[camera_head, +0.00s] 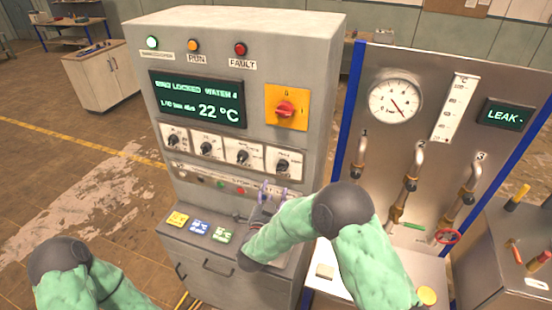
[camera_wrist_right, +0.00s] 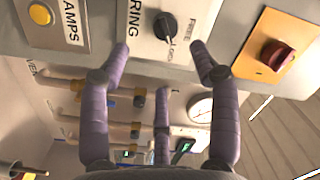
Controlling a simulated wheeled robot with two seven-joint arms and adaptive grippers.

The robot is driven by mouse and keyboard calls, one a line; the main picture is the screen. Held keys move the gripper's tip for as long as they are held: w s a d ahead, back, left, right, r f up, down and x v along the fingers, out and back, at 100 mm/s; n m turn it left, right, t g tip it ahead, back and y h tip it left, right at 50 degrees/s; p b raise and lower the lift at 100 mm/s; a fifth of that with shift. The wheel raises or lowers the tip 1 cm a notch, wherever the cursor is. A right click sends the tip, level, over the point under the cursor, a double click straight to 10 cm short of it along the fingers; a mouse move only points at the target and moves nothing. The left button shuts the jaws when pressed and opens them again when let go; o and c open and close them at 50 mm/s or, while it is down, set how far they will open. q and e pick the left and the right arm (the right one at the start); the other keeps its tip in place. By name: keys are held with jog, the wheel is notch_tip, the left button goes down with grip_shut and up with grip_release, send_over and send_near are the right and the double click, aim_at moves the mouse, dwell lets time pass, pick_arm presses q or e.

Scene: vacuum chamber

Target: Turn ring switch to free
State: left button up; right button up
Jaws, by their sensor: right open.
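The ring switch is a black rotary knob (camera_wrist_right: 165,27) on a white plate marked RING, FREE and LOCK in the right wrist view. Its pointer appears turned toward LOCK. In the head view it appears to be the rightmost knob (camera_head: 283,165) of the cabinet's row. The display (camera_head: 197,99) reads RING LOCKED. My right gripper (camera_wrist_right: 161,60) is open and empty, its purple fingers spread to either side of the knob with a visible gap. In the head view the right gripper (camera_head: 272,190) is small, just below the knob row. My left gripper is out of view.
A red switch on a yellow plate (camera_head: 286,108) sits above the knob row. A gauge panel (camera_head: 396,100) with pipes and valves stands right of the cabinet.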

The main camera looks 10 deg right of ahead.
aim_at(282, 167)
jog(key=p+x, duration=0.3)
jog(key=x, duration=0.7)
jog(key=shift+w+d+r, duration=0.3)
jog(key=shift+r, duration=0.05)
